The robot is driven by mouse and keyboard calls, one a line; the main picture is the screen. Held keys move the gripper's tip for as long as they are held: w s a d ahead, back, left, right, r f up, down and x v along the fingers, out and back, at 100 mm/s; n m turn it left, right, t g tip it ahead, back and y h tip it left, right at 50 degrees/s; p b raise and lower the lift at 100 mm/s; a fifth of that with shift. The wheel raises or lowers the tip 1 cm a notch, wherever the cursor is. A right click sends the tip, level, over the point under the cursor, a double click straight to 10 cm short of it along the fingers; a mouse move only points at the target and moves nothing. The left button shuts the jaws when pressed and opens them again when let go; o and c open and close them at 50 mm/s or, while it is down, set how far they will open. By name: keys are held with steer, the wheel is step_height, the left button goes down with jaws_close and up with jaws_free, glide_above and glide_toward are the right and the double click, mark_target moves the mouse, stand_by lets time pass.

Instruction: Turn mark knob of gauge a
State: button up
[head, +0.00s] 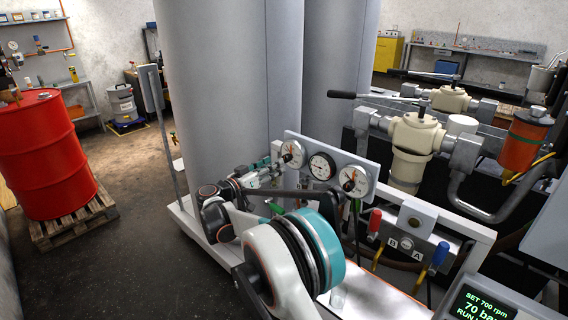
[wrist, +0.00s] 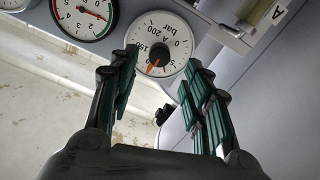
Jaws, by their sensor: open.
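In the head view I take gauge A (head: 293,152) to be the leftmost of three dials on the grey panel (head: 375,164). My gripper (wrist: 160,60) is open and empty, with one dark green-padded finger either side of the lower dial in that view. In the head view my gripper (head: 270,170) is just left of the leftmost dial. Contact with the knob cannot be told.
The middle gauge (head: 321,166) and right gauge (head: 354,180) stand close beside it. Large grey cylinders (head: 230,80) rise behind the panel. Red (head: 375,222) and blue (head: 440,252) handles are below right. A red drum (head: 45,155) stands on a pallet at left, with open floor between.

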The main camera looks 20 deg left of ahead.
mark_target(288, 157)
steer(key=b+x, duration=0.1)
steer(key=x, duration=0.5)
steer(key=shift+w, duration=0.2)
steer(key=shift+d, duration=0.1)
jaws_close()
